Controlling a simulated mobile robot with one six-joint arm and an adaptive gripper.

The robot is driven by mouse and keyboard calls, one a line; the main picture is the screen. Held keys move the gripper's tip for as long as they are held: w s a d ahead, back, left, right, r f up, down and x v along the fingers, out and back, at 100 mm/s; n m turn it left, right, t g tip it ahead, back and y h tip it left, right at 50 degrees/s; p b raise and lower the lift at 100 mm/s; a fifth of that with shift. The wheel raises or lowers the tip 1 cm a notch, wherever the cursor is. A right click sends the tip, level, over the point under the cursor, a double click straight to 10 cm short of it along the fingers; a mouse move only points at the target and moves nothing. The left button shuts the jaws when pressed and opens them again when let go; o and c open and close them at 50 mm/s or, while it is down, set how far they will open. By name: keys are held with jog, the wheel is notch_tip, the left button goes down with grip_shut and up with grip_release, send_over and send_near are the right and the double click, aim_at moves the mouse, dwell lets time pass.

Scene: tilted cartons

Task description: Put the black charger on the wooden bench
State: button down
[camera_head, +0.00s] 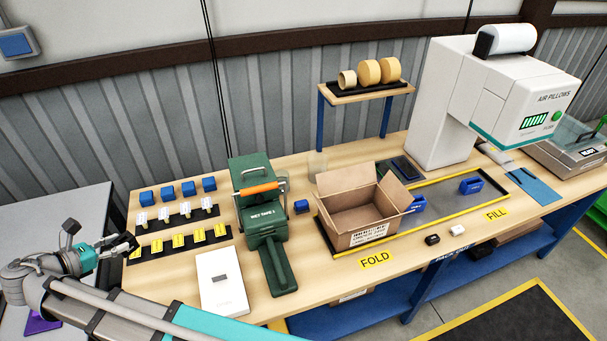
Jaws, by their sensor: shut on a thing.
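My gripper (127,244) is at the left, above the left end of the wooden bench (310,291), near the row of yellow-tagged items. It is shut on a small dark thing that looks like the black charger (131,241). The dark fingers hide much of it, and its outline is hard to tell from them. It appears held above the bench top. A separate small black block (432,239) lies on the bench's front edge, beside a small white block (457,230).
A white box (222,281), a green tape dispenser (262,212) and an open carton (357,208) stand on the bench. Blue blocks (167,194) and black strips of tagged items fill its left end. A grey table (60,215) adjoins at left. Some front bench surface is bare.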

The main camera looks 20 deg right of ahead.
jog(key=w+d+f+n+t+y+b, duration=0.2)
jog(key=w+f+b, duration=0.3)
jog(key=f+b, duration=0.3)
jog(key=w+d+f+n+t+y+b, duration=0.3)
jog(key=w+d+f+n+b, duration=0.1)
jog(key=f+b, duration=0.5)
jog(key=shift+w+d+f, duration=0.25)
jog(key=shift+w+f, duration=0.2)
jog(key=w+a+f+b, duration=0.4)
jog(key=a+f+b, duration=0.5)
jog(key=a, duration=0.3)
jog(key=shift+a, duration=0.25)
jog(key=shift+f, duration=0.1)
